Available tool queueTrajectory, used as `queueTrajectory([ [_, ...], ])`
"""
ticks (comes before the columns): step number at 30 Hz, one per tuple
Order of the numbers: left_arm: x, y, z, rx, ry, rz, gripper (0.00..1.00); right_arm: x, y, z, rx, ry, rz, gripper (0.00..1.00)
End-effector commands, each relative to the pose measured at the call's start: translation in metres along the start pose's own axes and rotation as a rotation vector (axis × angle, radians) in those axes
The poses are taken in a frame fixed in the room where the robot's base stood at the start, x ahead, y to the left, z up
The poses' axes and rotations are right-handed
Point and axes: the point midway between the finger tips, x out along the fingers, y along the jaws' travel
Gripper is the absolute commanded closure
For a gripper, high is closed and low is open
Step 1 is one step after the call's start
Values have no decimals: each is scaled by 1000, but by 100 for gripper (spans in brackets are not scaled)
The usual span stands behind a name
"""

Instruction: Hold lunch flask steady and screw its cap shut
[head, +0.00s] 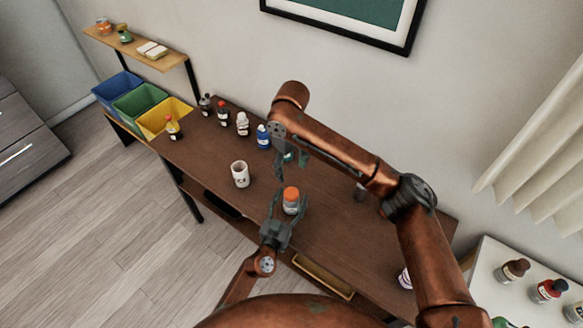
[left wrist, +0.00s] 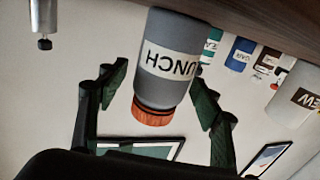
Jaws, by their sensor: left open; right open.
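The lunch flask (head: 291,207) stands upright on the brown table, grey with an orange cap (head: 291,193) on top. I cannot tell how tightly the cap sits. My left gripper (head: 289,201) is open, with its fingers on either side of the flask. In the left wrist view, which is upside down, the flask (left wrist: 172,62) with its LUNCH label stands between the fingers, a clear gap at the left finger; the cap (left wrist: 152,115) shows too. My right gripper (head: 292,160) is open and empty, above the table behind the flask.
A white mug (head: 240,174) stands left of the flask. A blue bottle (head: 263,136) and several other bottles stand along the back. Coloured bins, including a yellow one (head: 164,117), are at the far left. A white side table (head: 490,262) holds bottles at right.

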Motion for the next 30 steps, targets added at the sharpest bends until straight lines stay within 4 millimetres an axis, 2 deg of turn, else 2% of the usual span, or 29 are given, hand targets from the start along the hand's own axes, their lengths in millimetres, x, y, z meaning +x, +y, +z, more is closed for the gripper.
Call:
queueTrajectory([
  [5,-26,0,2,0,-4,0,41,0,0,0,0,0,0,44],
  [12,-76,0,2,2,-4,1,41,0,0,0,0,0,0,44],
  [18,-106,0,1,3,-2,1,41,0,0,0,0,0,0,44],
  [23,-116,0,1,0,-2,-1,41,0,0,0,0,0,0,44],
  [30,-118,0,1,0,-2,-1,41,0,0,0,0,0,0,44],
])
